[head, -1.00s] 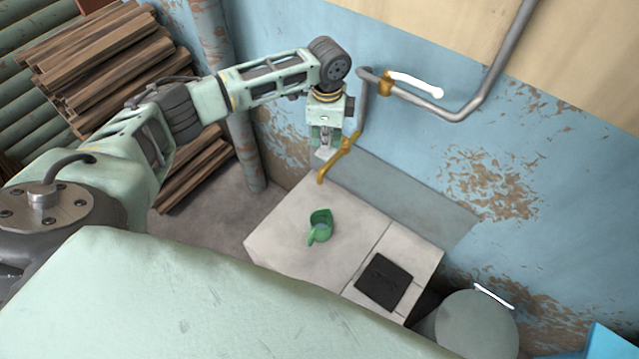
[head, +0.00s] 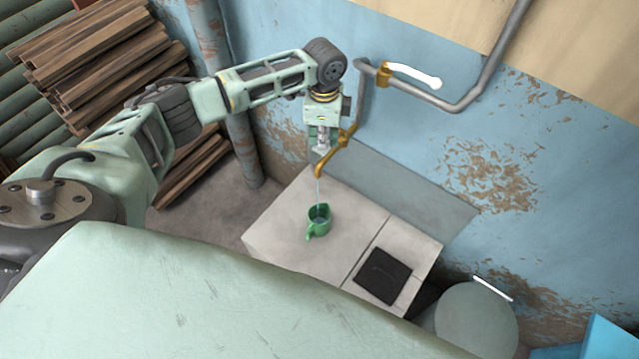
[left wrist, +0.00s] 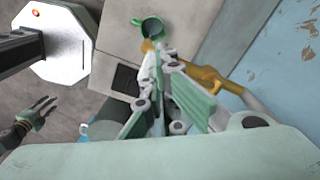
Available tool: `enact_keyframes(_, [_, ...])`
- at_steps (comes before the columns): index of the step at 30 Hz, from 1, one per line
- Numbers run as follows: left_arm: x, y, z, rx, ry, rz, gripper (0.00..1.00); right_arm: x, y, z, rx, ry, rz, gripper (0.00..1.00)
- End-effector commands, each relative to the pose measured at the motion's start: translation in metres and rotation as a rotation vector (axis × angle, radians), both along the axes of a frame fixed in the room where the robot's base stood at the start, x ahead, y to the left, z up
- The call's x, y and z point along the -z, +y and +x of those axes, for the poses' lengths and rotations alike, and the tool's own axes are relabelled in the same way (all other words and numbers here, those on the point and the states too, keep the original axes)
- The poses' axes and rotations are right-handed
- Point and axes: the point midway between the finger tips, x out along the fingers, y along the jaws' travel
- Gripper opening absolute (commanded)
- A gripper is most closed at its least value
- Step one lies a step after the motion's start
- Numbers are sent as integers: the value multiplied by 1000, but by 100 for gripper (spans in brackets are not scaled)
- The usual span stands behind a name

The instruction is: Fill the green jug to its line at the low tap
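The green jug (head: 319,226) stands upright on the pale slab under the brass low tap (head: 333,158). A thin stream of water (head: 318,188) falls from the spout into it. Water shows inside; its fill line cannot be made out. The jug also shows in the left wrist view (left wrist: 150,27). My left gripper (head: 321,147) points down right beside the tap. In the left wrist view its fingers are close together near a pale lever-like part (left wrist: 149,68) by the tap; whether they grip it is unclear. My right gripper (left wrist: 42,110) is open and empty, away from the tap.
A black square pad (head: 384,276) lies on the slab (head: 282,245), right of the jug. A grey round-topped container (head: 476,325) stands at lower right. A pipe with a white-handled brass valve (head: 384,75) runs along the wall above. Stacked wood (head: 100,60) is at left.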

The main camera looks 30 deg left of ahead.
Motion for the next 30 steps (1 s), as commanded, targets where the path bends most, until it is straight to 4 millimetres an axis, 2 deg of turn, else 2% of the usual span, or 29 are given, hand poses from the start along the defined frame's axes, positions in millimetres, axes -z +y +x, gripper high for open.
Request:
enact_keyframes(16, [18,-1,0,1,-1,-2,0,8,0,0,0,0,0,40])
enact_keyframes(30, [17,-1,0,1,0,-1,0,7,0,0,0,0,0,40])
